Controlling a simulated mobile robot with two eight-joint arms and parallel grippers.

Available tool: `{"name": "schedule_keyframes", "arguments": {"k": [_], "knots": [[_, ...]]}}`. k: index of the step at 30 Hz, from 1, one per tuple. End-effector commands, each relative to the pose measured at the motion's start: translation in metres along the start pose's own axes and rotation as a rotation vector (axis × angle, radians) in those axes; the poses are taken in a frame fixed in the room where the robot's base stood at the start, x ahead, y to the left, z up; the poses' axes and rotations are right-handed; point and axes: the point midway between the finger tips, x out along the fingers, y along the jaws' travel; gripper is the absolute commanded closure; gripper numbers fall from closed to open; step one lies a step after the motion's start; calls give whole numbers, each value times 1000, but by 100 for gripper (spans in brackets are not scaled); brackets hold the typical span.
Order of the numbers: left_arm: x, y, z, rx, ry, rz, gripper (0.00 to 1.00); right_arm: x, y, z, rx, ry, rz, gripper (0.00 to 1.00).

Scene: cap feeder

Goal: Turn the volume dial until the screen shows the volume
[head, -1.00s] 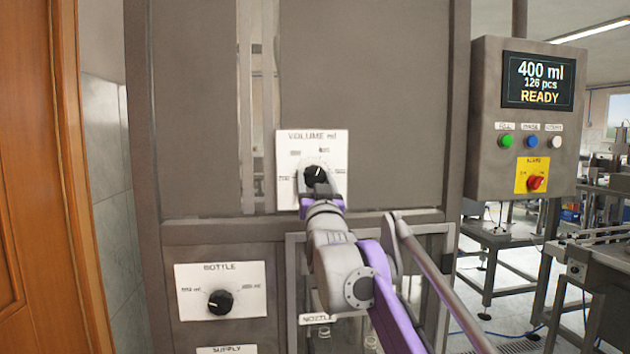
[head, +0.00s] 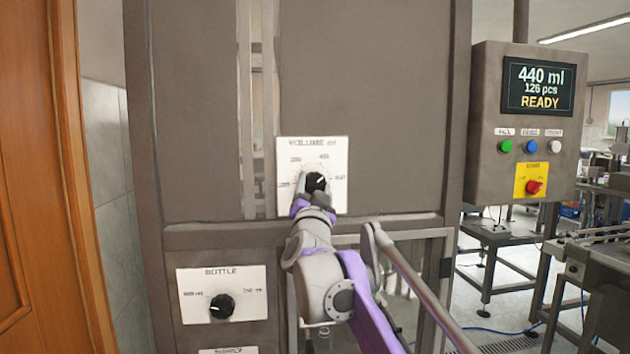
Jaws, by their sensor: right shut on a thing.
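The volume dial (head: 316,181) is a black knob with a white mark on a white plate (head: 337,152) labelled "VOLUME ml". Its mark points up and to the right. My right gripper (head: 314,190) is shut on the dial from below and in front, hiding its lower part. The screen (head: 539,87) on the grey control box at the right reads "440 ml", "126 pcs" and "READY". My left gripper is not in view.
A second black knob (head: 221,306) sits on the "BOTTLE" plate at lower left. The control box (head: 486,150) carries green, blue and white buttons and a red switch (head: 534,187) on yellow. A wooden door (head: 40,180) stands at the left edge.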

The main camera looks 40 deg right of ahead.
Motion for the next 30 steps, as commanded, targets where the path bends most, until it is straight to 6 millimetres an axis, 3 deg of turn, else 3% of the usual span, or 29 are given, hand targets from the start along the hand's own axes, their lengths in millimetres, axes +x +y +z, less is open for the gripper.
{"name": "schedule_keyframes", "arguments": {"k": [6, 15, 30], "knots": [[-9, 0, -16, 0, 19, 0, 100, 1, -4, -2, 191, -1, 75, 92], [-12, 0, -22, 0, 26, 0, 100, 0, -4, -1, 413, -1, 169, 92], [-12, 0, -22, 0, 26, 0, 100, 1, -3, -1, 583, -1, 241, 92]]}}
